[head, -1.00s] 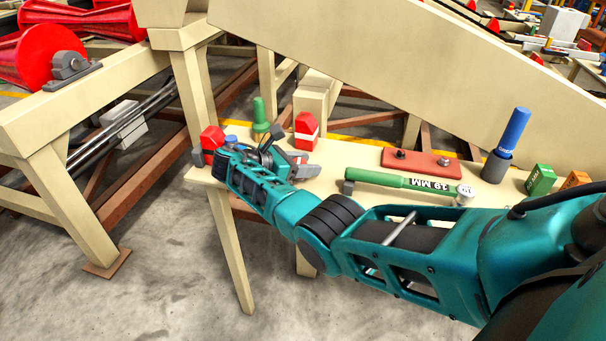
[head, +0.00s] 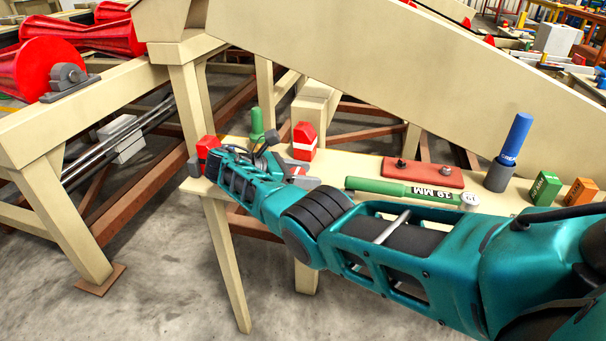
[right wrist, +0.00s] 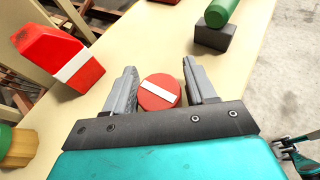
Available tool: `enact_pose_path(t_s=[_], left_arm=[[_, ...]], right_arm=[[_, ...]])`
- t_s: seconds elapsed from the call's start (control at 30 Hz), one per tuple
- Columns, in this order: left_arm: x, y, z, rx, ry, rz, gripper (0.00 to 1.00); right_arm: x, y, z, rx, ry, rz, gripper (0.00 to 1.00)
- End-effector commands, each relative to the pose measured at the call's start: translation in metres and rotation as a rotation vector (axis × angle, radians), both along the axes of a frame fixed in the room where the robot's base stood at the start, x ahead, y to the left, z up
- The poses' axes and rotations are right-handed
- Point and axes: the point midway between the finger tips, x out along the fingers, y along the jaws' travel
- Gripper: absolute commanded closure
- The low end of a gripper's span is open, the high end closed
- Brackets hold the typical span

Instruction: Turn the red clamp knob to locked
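The red clamp knob (right wrist: 160,92) is a round red disc with a white bar across its face, seen from above in the right wrist view. The bar runs slantwise, nearly across the picture. My right gripper (right wrist: 160,70) is open, with one grey finger on each side of the knob. The left finger looks very close to the knob's rim; a narrow gap shows at the right. I cannot tell whether either touches. In the head view the right gripper (head: 290,167) is low over the bench's left end, and my wrist hides most of the knob.
A red block with a white band (head: 305,141) and a green-topped peg (head: 257,122) stand behind the gripper. A green 19 MM wrench (head: 400,188) lies to the right on the bench. Beyond are a red plate (head: 425,174) and a blue-handled tool (head: 514,140).

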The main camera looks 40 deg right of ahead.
Motion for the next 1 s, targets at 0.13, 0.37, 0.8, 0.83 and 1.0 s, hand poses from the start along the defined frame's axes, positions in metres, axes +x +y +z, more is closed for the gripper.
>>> enact_pose_path(t_s=[0.13, 0.37, 0.8, 0.83, 1.0], left_arm=[[-0.002, 0.0, -0.002, 0.0, 0.005, 0.0, 1.0], [-0.002, 0.0, -0.002, -0.002, 0.006, 0.003, 1.0], [-0.002, -0.002, -0.029, -0.009, 0.006, 0.008, 1.0], [-0.001, -0.002, -0.035, -0.009, 0.006, 0.008, 1.0], [-0.002, -0.001, -0.062, -0.008, 0.008, 0.007, 1.0]], right_arm=[[0.0, 0.0, 0.0, -0.001, 0.0, 0.001, 0.33], [0.001, 0.001, 0.001, -0.001, -0.001, 0.003, 0.33], [0.017, 0.074, 0.027, -0.002, -0.003, 0.006, 0.33], [0.018, 0.078, 0.027, -0.001, -0.003, 0.004, 0.33], [0.022, 0.099, 0.035, -0.002, -0.003, 0.003, 0.33]])
